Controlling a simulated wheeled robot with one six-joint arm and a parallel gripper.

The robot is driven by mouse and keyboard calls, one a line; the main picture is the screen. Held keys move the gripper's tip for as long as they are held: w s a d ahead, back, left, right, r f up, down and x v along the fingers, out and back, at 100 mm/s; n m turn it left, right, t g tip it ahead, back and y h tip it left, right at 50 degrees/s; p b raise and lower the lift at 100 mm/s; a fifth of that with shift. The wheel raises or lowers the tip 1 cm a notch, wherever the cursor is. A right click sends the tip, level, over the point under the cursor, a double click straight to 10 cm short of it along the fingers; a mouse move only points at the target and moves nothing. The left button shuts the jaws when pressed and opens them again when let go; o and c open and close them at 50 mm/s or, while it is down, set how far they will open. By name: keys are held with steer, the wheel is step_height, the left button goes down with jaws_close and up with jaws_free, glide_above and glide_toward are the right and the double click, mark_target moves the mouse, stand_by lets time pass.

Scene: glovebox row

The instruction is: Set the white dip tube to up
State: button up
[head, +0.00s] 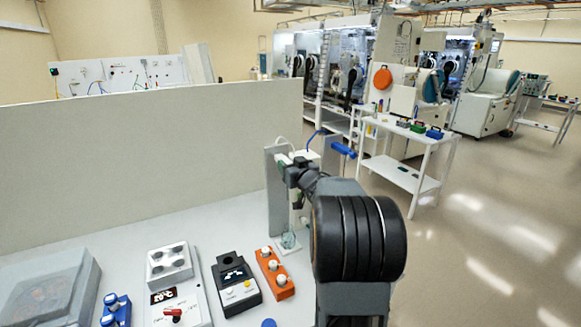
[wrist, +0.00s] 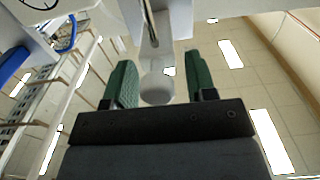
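In the wrist view my gripper (wrist: 159,62) has its two green fingers apart, one on each side of a white rounded piece (wrist: 157,90) at the end of a metal rod. Gaps show between this piece and both fingers. It appears to belong to the white dip tube, but I cannot be sure. In the head view my gripper (head: 284,166) is at the grey upright stand (head: 273,195) at the bench's right end, largely hidden by my arm. A clear glass vessel (head: 289,241) stands low there. The dip tube's height is not clear.
A blue-handled part (head: 343,149) sticks out right of the stand. A grey partition (head: 150,165) runs behind the bench. An orange box with white knobs (head: 274,273), a black device (head: 236,283) and a white hotplate-like unit (head: 176,301) sit at front. A white trolley (head: 401,176) stands beyond.

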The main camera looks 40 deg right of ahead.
steer(key=shift+f, duration=0.15)
steer(key=shift+s, duration=0.5)
steer(key=s+a+b, duration=0.1)
steer(key=s+b, duration=0.1)
steer(key=s, duration=1)
steer(key=shift+s+a, duration=0.35)
steer(key=shift+a, duration=0.05)
